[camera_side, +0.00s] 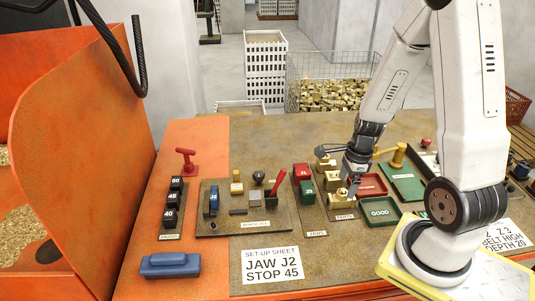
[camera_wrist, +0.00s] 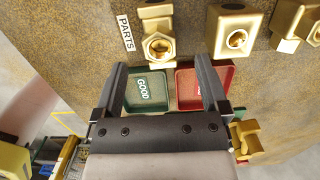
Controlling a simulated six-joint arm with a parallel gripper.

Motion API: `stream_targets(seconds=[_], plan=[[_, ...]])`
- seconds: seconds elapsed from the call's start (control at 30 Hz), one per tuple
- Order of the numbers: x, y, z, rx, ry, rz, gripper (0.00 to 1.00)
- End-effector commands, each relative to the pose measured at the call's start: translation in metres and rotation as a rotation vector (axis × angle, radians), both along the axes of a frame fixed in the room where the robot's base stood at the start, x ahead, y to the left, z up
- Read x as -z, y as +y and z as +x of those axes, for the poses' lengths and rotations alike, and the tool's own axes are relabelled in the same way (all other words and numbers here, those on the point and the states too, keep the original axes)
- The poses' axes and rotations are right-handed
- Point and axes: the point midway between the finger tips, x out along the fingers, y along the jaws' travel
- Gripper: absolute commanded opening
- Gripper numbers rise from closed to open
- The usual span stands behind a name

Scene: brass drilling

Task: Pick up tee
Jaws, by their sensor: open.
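Several brass parts stand in a row on the parts plate, and I cannot tell for sure which is the tee. In the wrist view, a fitting with a hex end (camera_wrist: 159,42) is beside the PARTS label, a square block with a round hole (camera_wrist: 237,32) is in the middle, and a part with a side opening (camera_wrist: 294,22) is cut off at the right edge. In the side view the row shows beside and partly behind my gripper (camera_side: 350,184). My gripper (camera_wrist: 163,76) is open and empty, its fingertips just short of the hex-ended fitting.
A green GOOD tray (camera_wrist: 147,112) and a red tray (camera_wrist: 192,78) lie beneath my fingers. Red and green jaw blocks (camera_side: 302,172) stand left of the parts plate. A yellow-handled tool (camera_side: 398,155) is behind the trays. A blue block (camera_side: 170,265) lies front left.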

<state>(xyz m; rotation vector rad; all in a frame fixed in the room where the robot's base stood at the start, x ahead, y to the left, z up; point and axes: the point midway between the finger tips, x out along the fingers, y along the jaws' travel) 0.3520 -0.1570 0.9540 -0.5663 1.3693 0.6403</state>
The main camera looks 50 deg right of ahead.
Motion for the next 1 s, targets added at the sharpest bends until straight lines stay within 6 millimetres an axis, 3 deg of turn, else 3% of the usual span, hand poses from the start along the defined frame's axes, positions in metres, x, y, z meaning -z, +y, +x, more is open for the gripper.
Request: stream_targets(seconds=[0.37, 1.0], plan=[[0.005, 0.001, 0.001, -0.001, 0.001, 0.001, 0.94], [0.049, 0.005, 0.005, 0.000, 0.000, 0.000, 0.94]])
